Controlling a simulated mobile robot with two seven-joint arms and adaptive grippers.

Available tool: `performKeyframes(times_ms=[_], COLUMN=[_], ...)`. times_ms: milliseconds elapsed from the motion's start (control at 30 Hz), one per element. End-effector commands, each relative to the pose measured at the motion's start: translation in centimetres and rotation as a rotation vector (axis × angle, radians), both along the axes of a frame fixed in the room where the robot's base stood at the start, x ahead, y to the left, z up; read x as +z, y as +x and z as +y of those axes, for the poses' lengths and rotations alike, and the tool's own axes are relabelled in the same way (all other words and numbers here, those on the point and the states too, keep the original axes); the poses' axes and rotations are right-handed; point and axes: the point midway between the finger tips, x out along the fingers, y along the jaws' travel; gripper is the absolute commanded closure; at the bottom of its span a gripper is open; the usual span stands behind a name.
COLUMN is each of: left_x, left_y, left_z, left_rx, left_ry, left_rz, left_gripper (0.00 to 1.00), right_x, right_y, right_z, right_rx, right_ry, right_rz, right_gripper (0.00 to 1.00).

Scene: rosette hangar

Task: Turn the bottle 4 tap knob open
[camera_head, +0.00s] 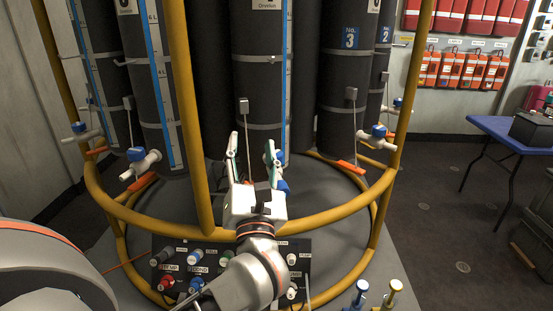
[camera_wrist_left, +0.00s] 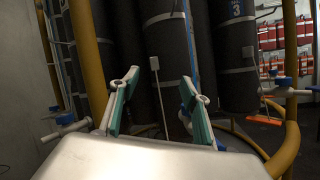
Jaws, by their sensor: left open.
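The middle dark bottle (camera_head: 258,85), its label cut off at the top, stands in front of my left gripper (camera_head: 251,152). I take it for bottle 4, but cannot read its number. A blue knob part (camera_head: 281,185) shows low at this bottle, just right of the gripper and partly hidden by it. The left gripper is open, fingers pointing up and away, with nothing seen between them. In the left wrist view the open fingers (camera_wrist_left: 158,92) spread before the bottle (camera_wrist_left: 165,60); blue parts show behind the right finger. My right gripper is not in view.
Yellow frame bars (camera_head: 190,110) and a yellow ring rail (camera_head: 330,218) surround the bottles. White taps with blue knobs (camera_head: 378,131) sit at neighbouring bottles. A panel with several knobs (camera_head: 292,258) lies below the gripper. A blue table (camera_head: 500,130) stands right.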

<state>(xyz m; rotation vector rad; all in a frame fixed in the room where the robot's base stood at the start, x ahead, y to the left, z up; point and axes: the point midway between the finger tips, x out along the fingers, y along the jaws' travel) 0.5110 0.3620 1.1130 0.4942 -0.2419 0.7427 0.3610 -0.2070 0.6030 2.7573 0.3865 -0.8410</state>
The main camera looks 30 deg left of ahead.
Motion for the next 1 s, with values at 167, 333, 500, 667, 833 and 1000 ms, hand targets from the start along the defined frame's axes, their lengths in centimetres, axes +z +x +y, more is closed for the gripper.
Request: performKeyframes(times_ms=[167,333,500,667,833,1000], left_x=[-3.5,-5.3,-5.9,-6.3,-6.1,-5.8], left_y=[2.2,3.0,3.6,4.8,6.9,8.8], left_z=[-0.9,-2.4,-2.4,-1.7,-0.4,0.7], left_rx=[-0.156,-0.23,-0.239,-0.237,-0.233,-0.235], left_ry=[-0.355,-0.506,-0.533,-0.532,-0.525,-0.527], left_rz=[0.046,0.096,0.107,0.109,0.11,0.107], left_gripper=[0.53,0.53,0.53,0.53,0.53,0.53], right_x=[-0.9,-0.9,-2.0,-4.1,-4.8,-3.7], right_y=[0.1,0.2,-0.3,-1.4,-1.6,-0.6], right_z=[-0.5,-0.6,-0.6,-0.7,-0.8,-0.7], right_rx=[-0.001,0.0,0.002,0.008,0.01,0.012], right_ry=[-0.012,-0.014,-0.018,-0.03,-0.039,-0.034], right_rz=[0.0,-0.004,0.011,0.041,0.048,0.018], right_gripper=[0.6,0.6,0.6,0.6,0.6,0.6])
